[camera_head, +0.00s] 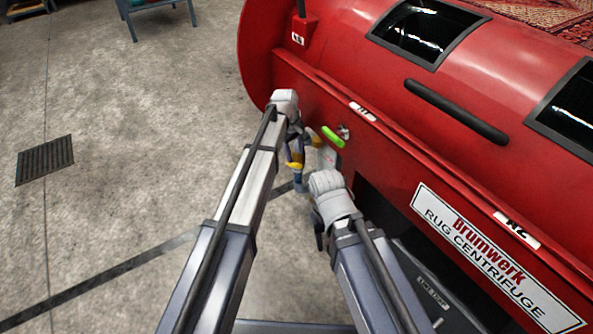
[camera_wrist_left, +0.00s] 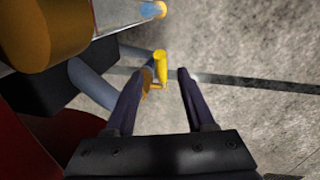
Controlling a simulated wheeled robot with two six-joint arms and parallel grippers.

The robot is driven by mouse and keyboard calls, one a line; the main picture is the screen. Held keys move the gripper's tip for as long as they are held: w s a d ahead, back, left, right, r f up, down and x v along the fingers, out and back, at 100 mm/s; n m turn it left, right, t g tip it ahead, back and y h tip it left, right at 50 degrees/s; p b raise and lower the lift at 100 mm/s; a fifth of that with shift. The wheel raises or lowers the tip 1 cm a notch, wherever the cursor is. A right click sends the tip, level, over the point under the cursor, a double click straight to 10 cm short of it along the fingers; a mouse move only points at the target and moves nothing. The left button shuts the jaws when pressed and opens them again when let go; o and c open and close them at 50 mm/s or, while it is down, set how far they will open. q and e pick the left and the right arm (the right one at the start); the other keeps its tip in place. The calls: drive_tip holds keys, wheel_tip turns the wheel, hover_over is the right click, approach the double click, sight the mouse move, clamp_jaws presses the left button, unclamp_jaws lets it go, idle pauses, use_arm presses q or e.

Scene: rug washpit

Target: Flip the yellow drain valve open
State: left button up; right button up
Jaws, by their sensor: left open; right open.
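The yellow drain valve (camera_wrist_left: 161,66) shows in the left wrist view as a short, upright yellow handle on a small yellow stem beside a blue-grey pipe (camera_wrist_left: 98,84). My left gripper (camera_wrist_left: 160,76) is open, its two dark fingers on either side of the handle in the picture; contact cannot be told. In the head view my left gripper (camera_head: 296,142) hangs by the red machine's flank, just above yellow parts (camera_head: 295,164) on a blue-grey pipe end; its fingertips are hard to make out. My right gripper (camera_head: 319,232) is open, lower and nearer, partly hidden by its wrist.
The red rug centrifuge (camera_head: 330,60) fills the right side. A green lever (camera_head: 332,137) sits on its flank, right of my left gripper. A large yellow cylindrical part (camera_wrist_left: 42,34) is close at the wrist view's upper left. Concrete floor with a drain grate (camera_head: 44,159) is open on the left.

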sight(298, 165)
use_arm(q)
drive_tip(key=shift+f, duration=0.15)
drive_tip(key=f+b, duration=0.7)
drive_tip(key=b, duration=0.1)
drive_tip(key=shift+w+d+f, duration=0.25)
drive_tip(key=shift+w+d, duration=0.15)
clamp_jaws()
idle(0.3)
idle(1.0)
drive_tip(key=shift+r, duration=0.1)
